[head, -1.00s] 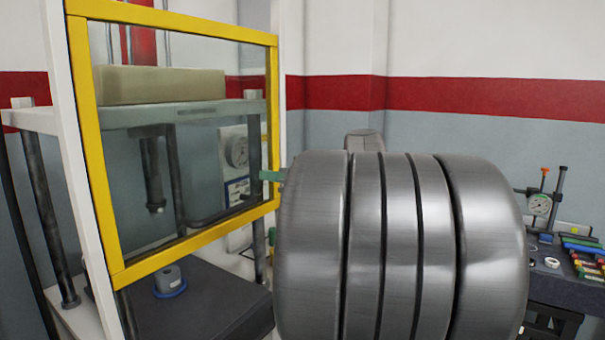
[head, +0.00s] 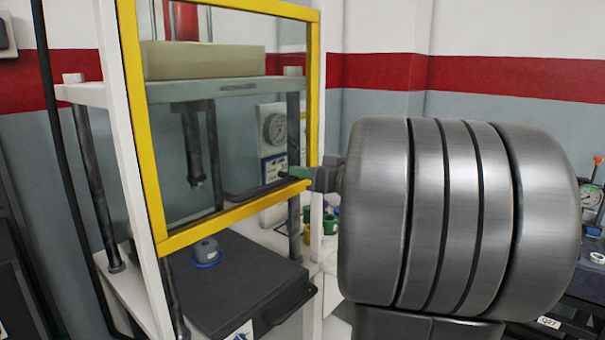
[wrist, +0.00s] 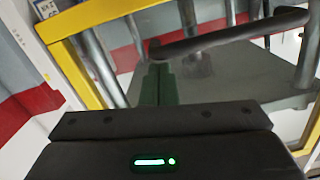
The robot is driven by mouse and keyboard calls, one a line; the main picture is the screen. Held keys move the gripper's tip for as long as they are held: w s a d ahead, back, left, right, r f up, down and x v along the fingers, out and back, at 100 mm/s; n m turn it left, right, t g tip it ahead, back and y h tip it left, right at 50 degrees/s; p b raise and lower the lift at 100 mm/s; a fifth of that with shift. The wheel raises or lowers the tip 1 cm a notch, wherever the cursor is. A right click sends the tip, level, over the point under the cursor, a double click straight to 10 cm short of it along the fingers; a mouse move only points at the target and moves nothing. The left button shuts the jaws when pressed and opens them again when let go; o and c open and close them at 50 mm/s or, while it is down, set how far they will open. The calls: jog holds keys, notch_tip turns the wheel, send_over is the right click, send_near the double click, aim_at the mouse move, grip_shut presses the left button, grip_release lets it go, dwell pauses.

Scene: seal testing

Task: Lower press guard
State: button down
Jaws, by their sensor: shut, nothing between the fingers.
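The press guard is a clear pane in a yellow frame (head: 235,220), on the front of the white-posted press. Its lower edge is above the dark press bed (head: 235,285), leaving a gap. My gripper (head: 290,173) is at the guard's lower right, by one end of the handle. In the wrist view its green fingers (wrist: 158,75) are together and empty, just below the bar's bent left end. I cannot tell whether they touch it.
A grey-blue round part (head: 206,252) sits on the press bed under the guard. A gauge panel (head: 273,130) is behind the pane. Several coloured cups (head: 328,220) stand right of the press. A dark bench (head: 585,265) with a dial gauge is at the far right.

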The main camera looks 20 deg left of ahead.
notch_tip(320, 180, down, 21)
jog(key=b, duration=2.5)
jog(key=shift+b, duration=0.3)
jog(key=shift+f, duration=0.25)
